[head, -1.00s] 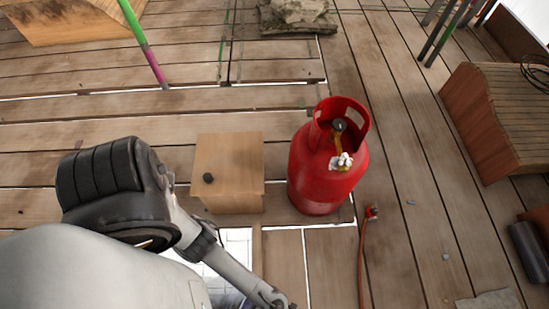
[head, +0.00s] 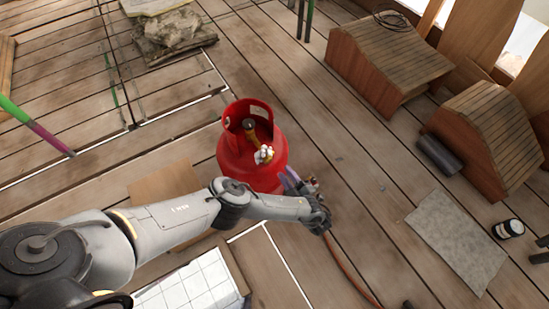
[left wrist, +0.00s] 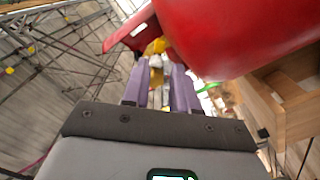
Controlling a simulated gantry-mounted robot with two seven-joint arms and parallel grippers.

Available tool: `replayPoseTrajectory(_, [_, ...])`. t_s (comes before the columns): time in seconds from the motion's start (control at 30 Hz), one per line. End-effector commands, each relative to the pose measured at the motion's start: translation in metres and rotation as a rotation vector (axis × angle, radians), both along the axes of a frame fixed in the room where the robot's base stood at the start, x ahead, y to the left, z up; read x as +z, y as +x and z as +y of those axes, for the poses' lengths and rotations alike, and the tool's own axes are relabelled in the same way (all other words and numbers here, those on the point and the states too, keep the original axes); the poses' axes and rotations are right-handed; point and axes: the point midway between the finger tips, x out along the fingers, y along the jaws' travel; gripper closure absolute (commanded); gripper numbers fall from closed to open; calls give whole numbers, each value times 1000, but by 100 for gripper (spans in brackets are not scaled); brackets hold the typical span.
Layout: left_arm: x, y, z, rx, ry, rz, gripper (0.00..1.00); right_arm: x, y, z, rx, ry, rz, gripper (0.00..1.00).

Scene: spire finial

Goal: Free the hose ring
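The red gas cylinder (head: 236,160) stands upright on the planks, with a brass valve (head: 254,135) and a white fitting (head: 264,154) at its top. The orange hose (head: 345,268) lies on the planks to its right. My left gripper (head: 289,180) is low beside the cylinder, at the hose's upper end, and partly covers the fitting (head: 313,184) there. In the left wrist view its two purple fingers (left wrist: 159,75) stand apart, with yellow and silvery parts showing in the gap. I cannot tell whether they touch anything. The cylinder (left wrist: 240,35) fills the upper right there. My right gripper is not in view.
Wooden roof-shaped pieces (head: 385,60), a dark roll (head: 440,154), a grey sheet (head: 457,242) and a small can (head: 508,229) lie to the right. Planks between are mostly clear.

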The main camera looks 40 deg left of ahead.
Motion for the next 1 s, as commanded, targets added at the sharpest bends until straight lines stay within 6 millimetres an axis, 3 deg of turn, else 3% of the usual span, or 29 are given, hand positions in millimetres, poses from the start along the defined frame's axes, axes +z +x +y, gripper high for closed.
replayPoseTrajectory(0.2, [-5,12,37,1,1,-1,72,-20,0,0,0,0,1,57])
replayPoseTrajectory(0.5, [-3,24,71,1,0,-1,72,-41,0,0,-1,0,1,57])
replayPoseTrajectory(0.97, [0,27,80,1,-1,0,72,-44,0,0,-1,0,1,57])
replayPoseTrajectory(1.0, [0,27,80,1,-1,0,77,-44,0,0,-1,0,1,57])
